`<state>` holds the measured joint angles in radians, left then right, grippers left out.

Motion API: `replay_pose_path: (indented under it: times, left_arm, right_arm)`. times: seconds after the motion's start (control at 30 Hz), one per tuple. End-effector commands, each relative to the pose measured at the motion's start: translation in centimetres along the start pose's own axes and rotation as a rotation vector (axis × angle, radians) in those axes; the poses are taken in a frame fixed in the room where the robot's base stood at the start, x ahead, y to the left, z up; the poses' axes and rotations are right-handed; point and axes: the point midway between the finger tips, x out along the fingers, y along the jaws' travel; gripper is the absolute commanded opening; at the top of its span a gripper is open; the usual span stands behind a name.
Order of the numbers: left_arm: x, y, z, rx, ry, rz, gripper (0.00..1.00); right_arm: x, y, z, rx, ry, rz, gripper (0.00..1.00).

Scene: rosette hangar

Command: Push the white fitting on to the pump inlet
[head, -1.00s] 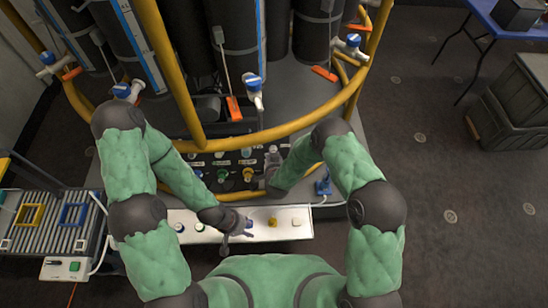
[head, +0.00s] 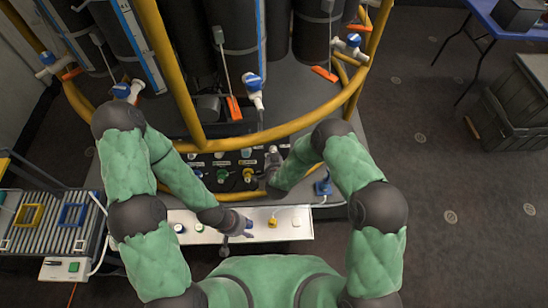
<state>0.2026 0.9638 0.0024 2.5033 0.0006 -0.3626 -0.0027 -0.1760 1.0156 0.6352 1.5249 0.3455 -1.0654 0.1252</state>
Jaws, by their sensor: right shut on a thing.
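My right gripper (head: 267,173) is at the right part of the dark port panel (head: 208,160), low on the pump rig. It is shut on a small pale piece (head: 273,150), which looks like the white fitting, at the panel's right side. The gripper and forearm partly hide it, and I cannot tell whether it touches an inlet. A yellow port (head: 248,175) and a greenish port (head: 222,176) show to its left. My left gripper (head: 238,229) is over the white tray (head: 220,238), fingers apart, close to a blue-purple fitting (head: 248,223).
The tray also carries a yellow fitting (head: 272,222), a whitish piece (head: 296,221) and round caps at its left. A yellow rail (head: 270,134) curves above the panel. A blue-handled valve (head: 254,84) hangs behind it. A roller rack (head: 50,222) stands at the left.

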Motion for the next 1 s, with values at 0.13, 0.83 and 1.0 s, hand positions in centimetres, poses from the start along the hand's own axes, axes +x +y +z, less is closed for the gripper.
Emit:
replay_pose_path:
  times: [0.13, 0.83, 1.0]
  left_arm:
    - [0.1, 0.0, 0.0, 0.000, 0.000, 0.000, 0.40]
    - [0.9, -0.3, 0.0, 0.000, 0.000, 0.000, 0.40]
    - [1.0, -0.4, 0.0, 0.000, 0.000, 0.000, 0.40]
  right_arm:
    - [0.0, 0.0, 0.0, 0.000, 0.000, 0.000, 0.00]
    - [0.6, 0.1, 0.1, 0.000, 0.001, 0.000, 0.00]
    - [0.8, 0.1, 0.0, 0.000, 0.000, 0.000, 0.00]
